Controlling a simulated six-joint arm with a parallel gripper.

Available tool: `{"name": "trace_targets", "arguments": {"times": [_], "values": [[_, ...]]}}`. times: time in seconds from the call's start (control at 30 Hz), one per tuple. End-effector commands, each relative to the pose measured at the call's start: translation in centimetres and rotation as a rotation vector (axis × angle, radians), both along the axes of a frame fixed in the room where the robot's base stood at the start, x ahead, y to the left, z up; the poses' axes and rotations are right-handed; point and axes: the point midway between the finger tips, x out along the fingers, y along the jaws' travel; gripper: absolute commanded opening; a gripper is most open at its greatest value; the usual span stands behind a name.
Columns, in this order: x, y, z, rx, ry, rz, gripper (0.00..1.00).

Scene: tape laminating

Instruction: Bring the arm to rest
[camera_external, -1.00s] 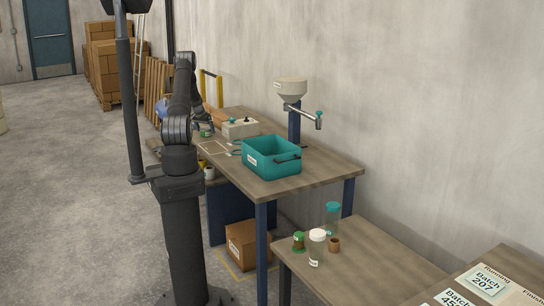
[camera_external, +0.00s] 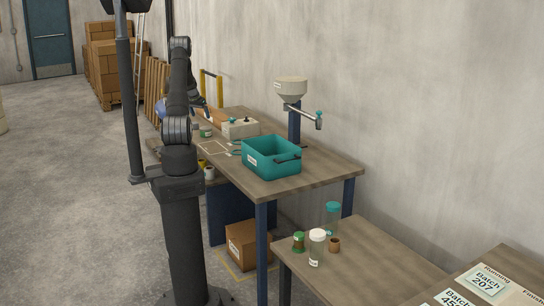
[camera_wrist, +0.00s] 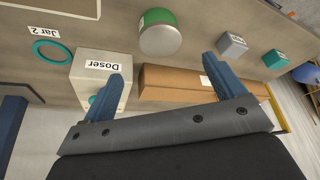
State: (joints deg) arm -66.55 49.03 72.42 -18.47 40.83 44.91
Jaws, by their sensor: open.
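My gripper (camera_wrist: 162,68) is open in the wrist view, its two blue fingers spread wide with nothing held between them. In the outside view it is small and dark, raised above the far end of the workbench (camera_external: 318,174). In the wrist view a green-topped round container (camera_wrist: 160,34) lies beyond the fingers. A white box labelled "Doser" (camera_wrist: 100,78) appears by the left finger, and a brown box (camera_wrist: 180,84) lies partly behind the right finger.
A teal bin (camera_external: 270,158) stands on the workbench, with a hopper (camera_external: 291,90) on a post behind it. A lower table (camera_external: 365,262) in front holds several jars. A dark pole (camera_external: 130,95) rises close beside my arm. Open floor lies to the left.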

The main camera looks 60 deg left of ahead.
Motion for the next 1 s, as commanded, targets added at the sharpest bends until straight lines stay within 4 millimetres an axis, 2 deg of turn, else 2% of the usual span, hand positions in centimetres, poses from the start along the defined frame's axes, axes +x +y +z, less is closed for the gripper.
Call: {"name": "trace_targets", "arguments": {"times": [0.27, 0.8, 1.0], "values": [[0.3, 0.2, -0.9, -0.002, 0.001, 0.000, 0.88], [3.1, 2.0, -9.1, -0.002, 0.000, -0.001, 0.88], [3.9, 2.6, -11.5, -0.001, -0.001, 0.000, 0.88]]}}
